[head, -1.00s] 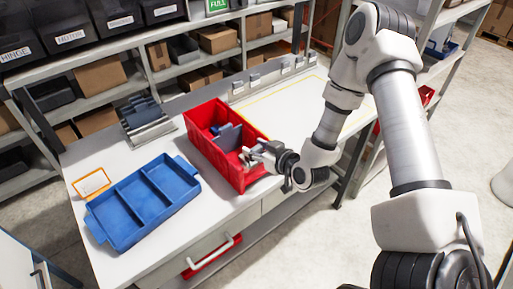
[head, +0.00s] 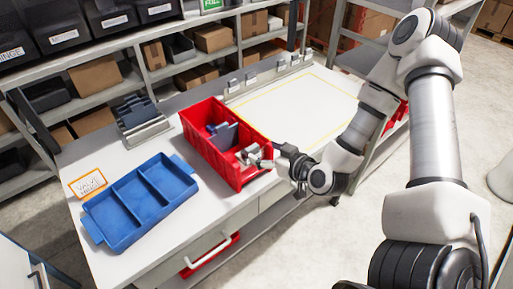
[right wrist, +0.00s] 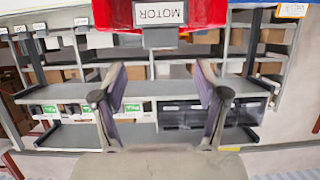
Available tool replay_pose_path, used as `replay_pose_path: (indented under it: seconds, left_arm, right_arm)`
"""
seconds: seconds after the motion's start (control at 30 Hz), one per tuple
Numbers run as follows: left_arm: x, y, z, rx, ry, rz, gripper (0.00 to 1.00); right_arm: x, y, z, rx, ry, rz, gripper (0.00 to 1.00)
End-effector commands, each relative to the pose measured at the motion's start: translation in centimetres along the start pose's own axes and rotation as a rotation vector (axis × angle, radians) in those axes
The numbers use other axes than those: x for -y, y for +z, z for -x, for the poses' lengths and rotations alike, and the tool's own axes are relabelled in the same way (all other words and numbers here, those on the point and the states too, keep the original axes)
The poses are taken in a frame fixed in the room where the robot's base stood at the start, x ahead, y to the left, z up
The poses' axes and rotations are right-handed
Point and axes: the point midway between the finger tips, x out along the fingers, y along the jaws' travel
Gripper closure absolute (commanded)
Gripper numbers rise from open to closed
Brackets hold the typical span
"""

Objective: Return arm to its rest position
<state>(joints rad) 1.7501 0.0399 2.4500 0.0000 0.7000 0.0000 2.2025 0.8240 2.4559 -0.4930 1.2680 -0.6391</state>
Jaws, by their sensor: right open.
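My right arm comes in from the right in the head view. My right gripper (head: 284,153) is at the front right end of the red bin (head: 208,151), just outside it. In the right wrist view the two fingers of this gripper (right wrist: 160,88) stand wide apart with nothing between them. The red bin (right wrist: 215,14) shows upside down at the top of that view, beyond the fingertips, with a MOTOR label (right wrist: 159,13). My left gripper is not in view.
A blue tray (head: 140,203) with empty compartments lies left of the bin on the white table (head: 225,205). A small orange-edged card (head: 88,183) and a grey holder (head: 142,122) stand near it. A yellow-outlined area (head: 295,98) at the back right is clear. Shelves line the back.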

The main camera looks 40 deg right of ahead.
Motion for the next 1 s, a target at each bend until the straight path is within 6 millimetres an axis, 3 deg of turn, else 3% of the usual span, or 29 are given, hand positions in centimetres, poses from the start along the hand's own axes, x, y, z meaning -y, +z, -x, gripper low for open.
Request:
replay_pose_path:
  seconds: [0.2, 0.77, 0.87, 0.97, 1.0]
  left_arm:
    - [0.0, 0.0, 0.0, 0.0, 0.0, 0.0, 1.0]
    - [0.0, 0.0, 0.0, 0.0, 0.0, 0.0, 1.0]
    - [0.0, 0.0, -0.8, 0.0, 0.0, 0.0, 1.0]
    - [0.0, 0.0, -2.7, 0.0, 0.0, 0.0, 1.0]
    - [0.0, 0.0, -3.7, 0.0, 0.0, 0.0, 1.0]
  right_arm:
    - [0.1, 0.0, 1.5, -0.002, -0.003, 0.0, 0.27]
    - [0.1, 0.1, 1.5, 0.0, -0.003, 0.001, 0.27]
    - [0.3, 1.8, 1.2, 0.025, -0.009, 0.008, 0.27]
    - [2.3, 6.1, 0.4, 0.102, -0.064, 0.081, 0.27]
    - [3.6, 8.6, 0.0, 0.149, -0.099, 0.129, 0.27]
